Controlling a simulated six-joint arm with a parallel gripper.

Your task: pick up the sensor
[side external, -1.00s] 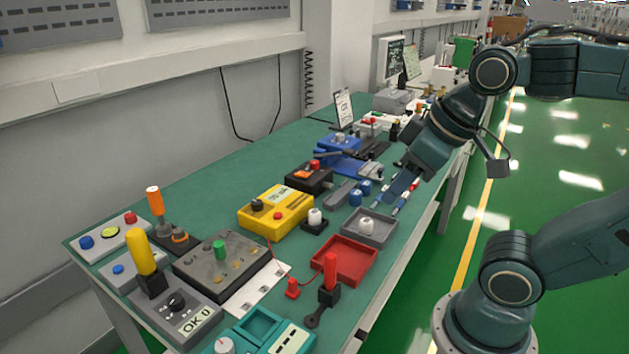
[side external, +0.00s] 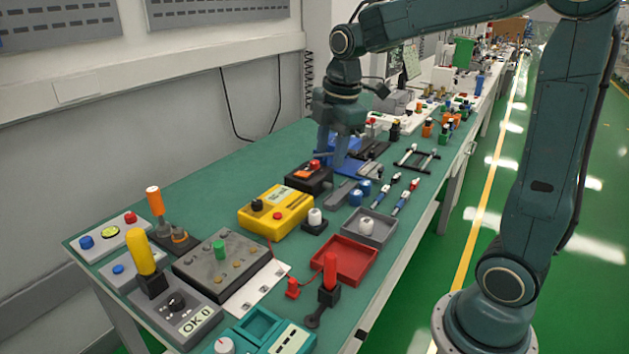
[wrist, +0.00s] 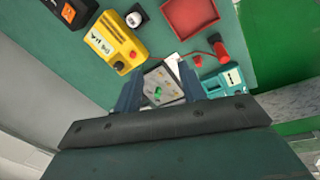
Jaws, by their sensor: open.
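I cannot tell which item on the green bench is the sensor; nothing is clearly marked as one. The dark panel with a green knob (wrist: 160,86) shows in the gap, well beyond the fingertips. A white round knob on a black base (side external: 315,222) stands beside the yellow box (side external: 276,212).
A black and orange box (side external: 308,178) is close to my gripper.

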